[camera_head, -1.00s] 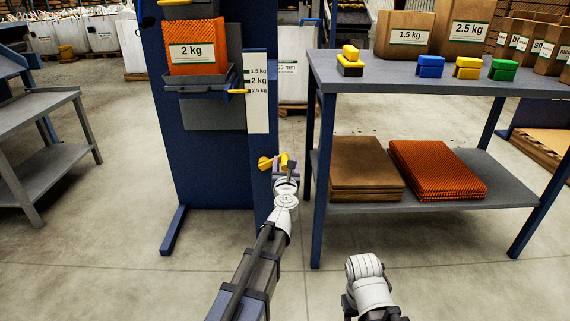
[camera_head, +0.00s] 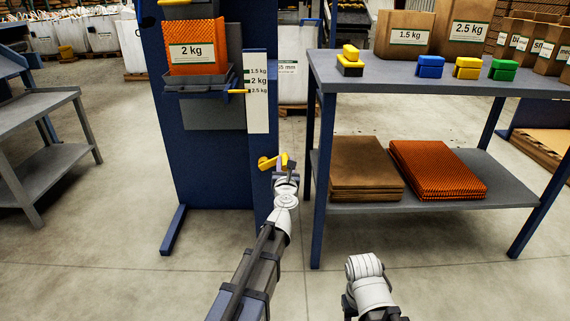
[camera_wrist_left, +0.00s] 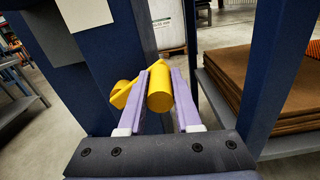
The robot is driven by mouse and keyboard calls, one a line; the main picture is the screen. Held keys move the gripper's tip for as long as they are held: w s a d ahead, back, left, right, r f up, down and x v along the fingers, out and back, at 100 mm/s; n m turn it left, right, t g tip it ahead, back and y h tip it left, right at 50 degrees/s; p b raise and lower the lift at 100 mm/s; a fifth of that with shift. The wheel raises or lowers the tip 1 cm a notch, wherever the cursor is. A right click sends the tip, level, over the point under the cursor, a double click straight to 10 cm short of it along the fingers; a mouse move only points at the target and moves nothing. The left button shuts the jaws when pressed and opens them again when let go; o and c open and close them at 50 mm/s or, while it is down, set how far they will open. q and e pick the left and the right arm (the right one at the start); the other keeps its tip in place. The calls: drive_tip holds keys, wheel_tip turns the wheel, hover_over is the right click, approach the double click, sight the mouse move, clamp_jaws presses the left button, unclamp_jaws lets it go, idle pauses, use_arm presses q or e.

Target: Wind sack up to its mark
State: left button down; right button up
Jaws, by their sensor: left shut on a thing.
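The orange sack (camera_head: 196,50) with a "2 kg" label stands on a dark grey carrier (camera_head: 203,87) on the blue machine column. A yellow pointer (camera_head: 238,92) from the carrier reaches a white scale (camera_head: 258,115) marked 1.5, 2 and 2.5 kg. It is level with about the 2.5 kg line. Below is a yellow crank (camera_head: 265,163). My left gripper (camera_head: 286,168) is shut on the crank's handle. The left wrist view shows the yellow handle (camera_wrist_left: 161,90) between its two lilac fingers. Only part of my right arm shows; its gripper does not.
A grey-topped table (camera_head: 430,90) stands at right, with coloured blocks and paper sacks on top. Its lower shelf (camera_head: 440,198) holds brown and orange stacks close to my left gripper. A grey bench (camera_head: 45,110) stands at left. The floor in front is clear.

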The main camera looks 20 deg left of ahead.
idle(0.8)
use_arm(q)
drive_tip(key=shift+s+a+r+n+p, duration=0.1)
drive_tip(key=shift+a+r+n+p, duration=0.15)
drive_tip(key=shift+r+n+p, duration=0.4)
drive_tip(key=a+n, duration=0.1)
drive_tip(key=a+r+n+p, duration=0.1)
drive_tip(key=n, duration=0.1)
drive_tip(key=shift+s+r+p, duration=0.25)
drive_tip(key=shift+r+p, duration=0.05)
drive_tip(key=c, duration=0.6)
unclamp_jaws()
drive_tip(key=shift+s, duration=0.15)
